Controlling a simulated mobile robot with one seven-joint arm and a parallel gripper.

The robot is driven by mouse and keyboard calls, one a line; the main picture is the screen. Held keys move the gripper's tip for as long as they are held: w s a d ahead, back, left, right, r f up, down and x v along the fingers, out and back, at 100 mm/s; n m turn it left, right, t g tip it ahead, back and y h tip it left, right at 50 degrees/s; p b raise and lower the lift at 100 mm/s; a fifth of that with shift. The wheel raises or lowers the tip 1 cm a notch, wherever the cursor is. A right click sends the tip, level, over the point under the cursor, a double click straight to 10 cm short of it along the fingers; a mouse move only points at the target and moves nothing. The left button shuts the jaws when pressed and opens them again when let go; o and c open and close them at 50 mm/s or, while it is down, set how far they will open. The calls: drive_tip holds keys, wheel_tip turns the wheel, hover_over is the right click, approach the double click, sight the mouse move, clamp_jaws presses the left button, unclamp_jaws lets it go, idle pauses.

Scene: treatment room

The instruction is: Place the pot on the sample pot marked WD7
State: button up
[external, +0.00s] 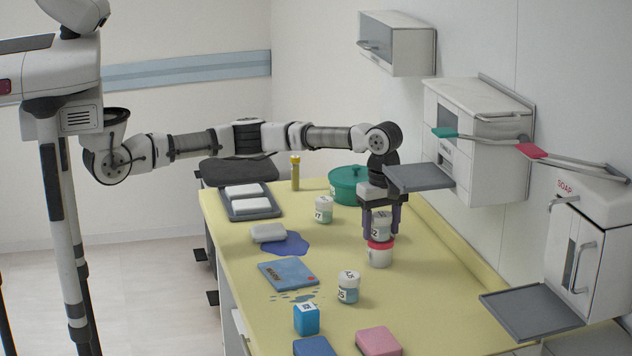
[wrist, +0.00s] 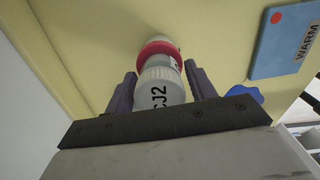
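My gripper (external: 381,232) points down over the table, its purple fingers on both sides of a white-capped pot (external: 381,226). In the wrist view this pot (wrist: 160,92) reads CJ2 and fills the space between the fingers. Directly below it stands a white pot with a red lid (external: 379,254); the red lid also shows in the wrist view (wrist: 158,50). The held pot looks upright and at or just above that lid; contact cannot be told. The lower pot's marking is too small to read, so I cannot confirm WD7.
Another pot (external: 323,210), its mark ending in 7, stands left of my gripper. A pot marked A5 (external: 348,287) stands in front. A green lidded tub (external: 347,186) is close behind. A blue WARM pack (external: 288,274) lies left. A grey shelf (external: 420,178) juts out beside my wrist.

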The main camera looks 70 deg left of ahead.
sight(382, 214)
drive_tip(key=shift+o, duration=0.5)
drive_tip(key=shift+r, duration=0.1)
wheel_tip(382, 214, up, 12)
drive_tip(key=b, duration=0.3)
drive_tip(key=shift+r, duration=0.1)
